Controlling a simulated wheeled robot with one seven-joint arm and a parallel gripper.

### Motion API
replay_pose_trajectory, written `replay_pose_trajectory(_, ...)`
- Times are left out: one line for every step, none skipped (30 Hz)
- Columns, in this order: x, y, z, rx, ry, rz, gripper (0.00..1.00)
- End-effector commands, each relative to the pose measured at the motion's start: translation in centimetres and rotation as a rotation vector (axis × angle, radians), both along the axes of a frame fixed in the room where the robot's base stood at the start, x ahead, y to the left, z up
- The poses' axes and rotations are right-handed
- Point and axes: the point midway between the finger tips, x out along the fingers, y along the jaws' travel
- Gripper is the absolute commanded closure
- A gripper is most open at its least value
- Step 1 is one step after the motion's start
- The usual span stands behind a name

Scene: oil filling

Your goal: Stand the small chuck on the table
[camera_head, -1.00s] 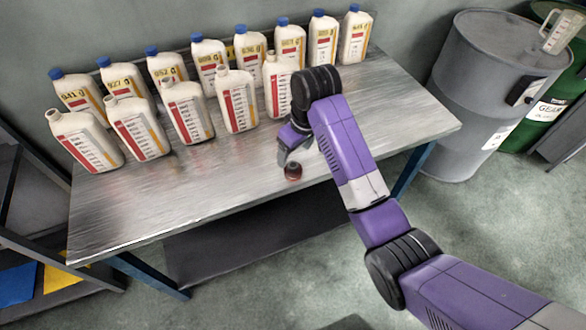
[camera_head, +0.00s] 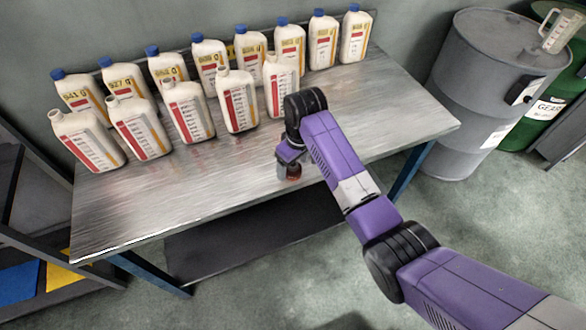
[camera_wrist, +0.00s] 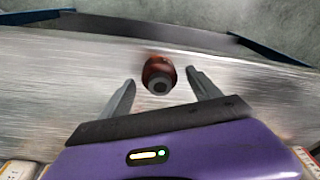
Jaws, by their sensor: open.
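The small chuck (camera_head: 293,171) is a dark reddish-brown round piece on the table (camera_head: 190,200), near its front edge. In the wrist view the chuck (camera_wrist: 159,74) shows a dark round end facing the camera. My gripper (camera_wrist: 158,82) is open, with one finger on each side of the chuck and a visible gap to each. In the head view my gripper (camera_head: 286,166) is right at the chuck and partly covers it. I cannot tell whether the chuck stands upright or is tilted.
Several white bottles (camera_head: 137,127) stand in two rows along the back of the table. The table's front left part is clear.

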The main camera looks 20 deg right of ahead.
Motion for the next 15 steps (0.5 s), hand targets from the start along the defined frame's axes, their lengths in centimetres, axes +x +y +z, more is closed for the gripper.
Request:
replay_pose_trajectory(0.00, 0.01, 0.00, 0.000, 0.000, 0.000, 0.28)
replay_pose_trajectory(-0.01, 0.01, 0.00, 0.000, 0.000, 0.000, 0.28)
replay_pose_trajectory(-0.01, 0.01, 0.00, 0.000, 0.000, 0.000, 0.30)
replay_pose_trajectory(-0.01, 0.01, 0.00, 0.000, 0.000, 0.000, 0.35)
replay_pose_trajectory(-0.01, 0.01, 0.01, 0.000, 0.000, 0.000, 0.41)
replay_pose_trajectory(-0.01, 0.01, 0.01, 0.000, 0.000, 0.000, 0.49)
replay_pose_trajectory(-0.01, 0.01, 0.01, 0.000, 0.000, 0.000, 0.55)
replay_pose_trajectory(-0.02, 0.00, 0.01, 0.000, 0.000, 0.000, 0.61)
replay_pose_trajectory(-0.02, -0.01, 0.01, 0.000, 0.000, 0.000, 0.69)
replay_pose_trajectory(-0.02, -0.01, 0.02, 0.000, 0.000, 0.000, 0.75)
replay_pose_trajectory(-0.02, -0.01, 0.02, 0.000, 0.000, 0.000, 0.81)
replay_pose_trajectory(-0.02, -0.01, 0.02, 0.000, 0.000, 0.000, 0.89)
replay_pose_trajectory(-0.02, -0.01, 0.02, 0.000, 0.000, 0.000, 0.94)
replay_pose_trajectory(-0.02, -0.01, 0.02, 0.000, 0.000, 0.000, 1.00)
replay_pose_trajectory(0.00, -0.01, 0.06, 0.000, 0.000, 0.000, 1.00)
